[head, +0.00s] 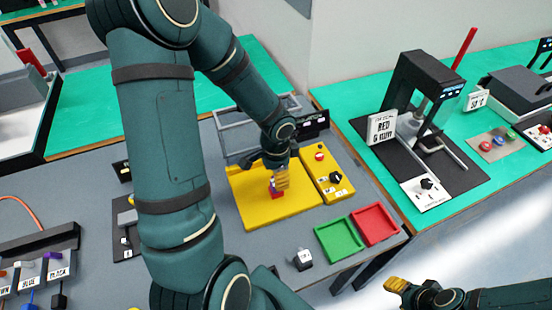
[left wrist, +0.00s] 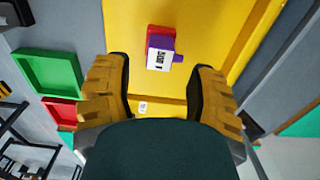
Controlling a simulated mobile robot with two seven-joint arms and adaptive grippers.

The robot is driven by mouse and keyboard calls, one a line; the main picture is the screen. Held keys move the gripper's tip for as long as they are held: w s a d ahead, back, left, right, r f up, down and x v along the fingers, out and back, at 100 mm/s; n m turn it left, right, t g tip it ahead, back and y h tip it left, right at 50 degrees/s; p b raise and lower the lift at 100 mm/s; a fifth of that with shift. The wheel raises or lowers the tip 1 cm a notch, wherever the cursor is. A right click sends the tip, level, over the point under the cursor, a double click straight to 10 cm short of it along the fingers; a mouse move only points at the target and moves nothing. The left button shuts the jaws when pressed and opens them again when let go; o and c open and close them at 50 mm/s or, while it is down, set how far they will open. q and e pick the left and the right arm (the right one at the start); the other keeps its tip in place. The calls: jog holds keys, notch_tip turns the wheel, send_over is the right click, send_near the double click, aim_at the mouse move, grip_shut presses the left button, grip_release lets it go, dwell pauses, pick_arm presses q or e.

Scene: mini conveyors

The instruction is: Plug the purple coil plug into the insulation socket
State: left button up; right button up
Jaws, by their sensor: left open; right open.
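A small block with purple and red parts (head: 275,190) stands on the yellow plate (head: 245,212) of a bench station. In the left wrist view its purple part (left wrist: 164,43) carries a white label too small to read surely. I cannot tell whether this is the coil plug or the socket. My left gripper (head: 283,179) is above the block, partly hidden by its own arm. In the left wrist view the left gripper (left wrist: 160,92) is open, its fingers well apart, with the block ahead and apart from them. My right gripper (head: 395,285) is open at the lower right, away from the bench.
A yellow control box (head: 328,172) with a knob and red button adjoins the plate. Green (head: 338,240) and red (head: 374,224) trays lie in front. A grey frame (head: 225,128) stands behind. A rack with labelled coloured plugs (head: 40,262) is at lower left. A black press (head: 425,85) stands right.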

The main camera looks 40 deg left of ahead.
pick_arm(q)
notch_tip(320, 180, up, 8)
dwell(0.8)
